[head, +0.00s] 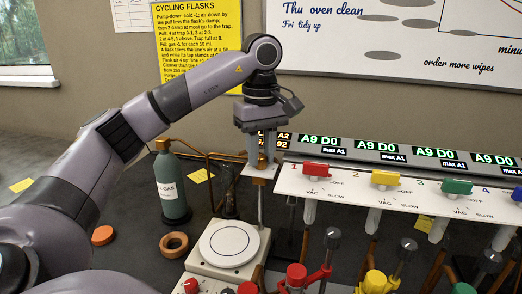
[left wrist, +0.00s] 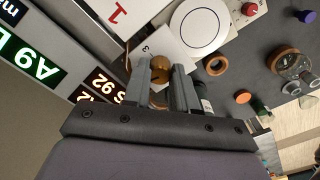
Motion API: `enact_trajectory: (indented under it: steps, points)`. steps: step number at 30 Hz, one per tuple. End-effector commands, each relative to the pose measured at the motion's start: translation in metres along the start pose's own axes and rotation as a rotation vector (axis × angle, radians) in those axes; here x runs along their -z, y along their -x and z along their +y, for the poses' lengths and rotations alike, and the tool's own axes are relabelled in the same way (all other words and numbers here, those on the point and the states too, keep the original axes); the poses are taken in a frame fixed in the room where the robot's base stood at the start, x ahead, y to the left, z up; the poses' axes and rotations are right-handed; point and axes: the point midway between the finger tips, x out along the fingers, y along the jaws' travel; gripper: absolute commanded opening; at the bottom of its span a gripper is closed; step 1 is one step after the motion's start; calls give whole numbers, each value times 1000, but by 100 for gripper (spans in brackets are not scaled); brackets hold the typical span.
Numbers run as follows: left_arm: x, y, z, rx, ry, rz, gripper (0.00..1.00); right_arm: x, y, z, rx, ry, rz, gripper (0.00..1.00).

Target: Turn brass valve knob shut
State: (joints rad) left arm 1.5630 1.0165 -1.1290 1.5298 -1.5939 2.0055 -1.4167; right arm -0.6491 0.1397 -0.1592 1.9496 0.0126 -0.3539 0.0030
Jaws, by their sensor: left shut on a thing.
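The brass valve knob (left wrist: 161,73) is a round, gold-brown knob between the two fingers of my left gripper (left wrist: 165,82) in the left wrist view. In the head view my left gripper (head: 262,158) points straight down and is shut on the knob (head: 262,171), which shows just below the fingertips. The knob sits at a small white plate on an upright post. The fingers hide part of the knob, and I cannot tell how far it is turned. My right gripper is not in view.
A white panel with red (head: 316,169), yellow (head: 385,178) and green (head: 455,187) tap handles runs to the right. A hotplate (head: 228,244) stands below the gripper. A grey-green gas bottle (head: 170,188) stands left, near a brown ring (head: 174,245) and orange disc (head: 103,235).

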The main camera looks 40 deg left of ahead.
Motion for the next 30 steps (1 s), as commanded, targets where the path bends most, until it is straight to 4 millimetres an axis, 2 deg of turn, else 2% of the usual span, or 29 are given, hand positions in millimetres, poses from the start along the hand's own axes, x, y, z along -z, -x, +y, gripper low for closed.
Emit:
enact_trajectory:
  steps: [30]
  points:
    - [1,1,0,-2,967,1,0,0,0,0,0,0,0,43]
